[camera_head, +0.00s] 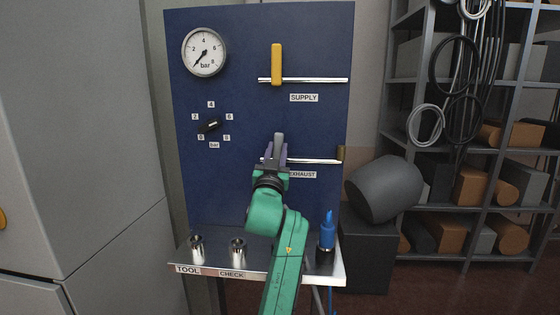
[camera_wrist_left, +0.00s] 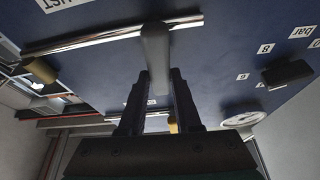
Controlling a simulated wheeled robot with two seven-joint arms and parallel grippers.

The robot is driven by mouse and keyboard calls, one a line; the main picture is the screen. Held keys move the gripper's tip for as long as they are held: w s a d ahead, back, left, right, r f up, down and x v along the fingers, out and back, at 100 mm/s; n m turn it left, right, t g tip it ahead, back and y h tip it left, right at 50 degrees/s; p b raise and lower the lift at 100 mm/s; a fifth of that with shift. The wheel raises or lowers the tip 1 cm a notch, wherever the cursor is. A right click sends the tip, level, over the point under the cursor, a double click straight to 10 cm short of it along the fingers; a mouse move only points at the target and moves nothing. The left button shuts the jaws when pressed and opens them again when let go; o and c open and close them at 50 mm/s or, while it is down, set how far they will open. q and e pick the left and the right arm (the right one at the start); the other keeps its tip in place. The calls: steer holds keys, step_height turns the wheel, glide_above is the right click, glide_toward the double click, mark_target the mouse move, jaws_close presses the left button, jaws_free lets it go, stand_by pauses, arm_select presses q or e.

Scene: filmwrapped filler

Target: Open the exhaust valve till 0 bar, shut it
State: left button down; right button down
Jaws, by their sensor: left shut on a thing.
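The exhaust valve's grey handle (camera_head: 278,140) stands upright across its horizontal pipe (camera_head: 318,161) on the blue panel. My left gripper (camera_head: 273,156) is shut on this handle. In the left wrist view the handle (camera_wrist_left: 155,58) lies between the two fingers of my left gripper (camera_wrist_left: 158,88). The round gauge (camera_head: 204,52) at the panel's upper left has its needle pointing to the lower left, about at the 0 end of the scale. The lower part of the handle is hidden behind the gripper. My right gripper is not in view.
The supply valve's yellow handle (camera_head: 277,64) stands upright above. A black knob (camera_head: 208,126) sits left among number labels. The ledge (camera_head: 262,273) holds two metal cups (camera_head: 196,248) (camera_head: 238,250) and a blue-topped tool (camera_head: 327,232). A dark grey drum-like object (camera_head: 384,190) stands right.

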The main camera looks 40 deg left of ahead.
arm_select(q)
steer(key=shift+a+f+n+g+b, duration=0.2)
steer(key=shift+n+g+b, duration=0.15)
steer(key=shift+n, duration=0.35)
steer(key=shift+y, duration=0.4)
steer(key=c, duration=0.6)
jaws_free()
steer(key=shift+s+r, duration=0.1)
steer(key=shift+r, duration=0.05)
steer(key=b+v, duration=0.4)
steer(key=v, duration=1)
steer(key=shift+s+d, duration=0.2)
steer(key=shift+s, duration=0.05)
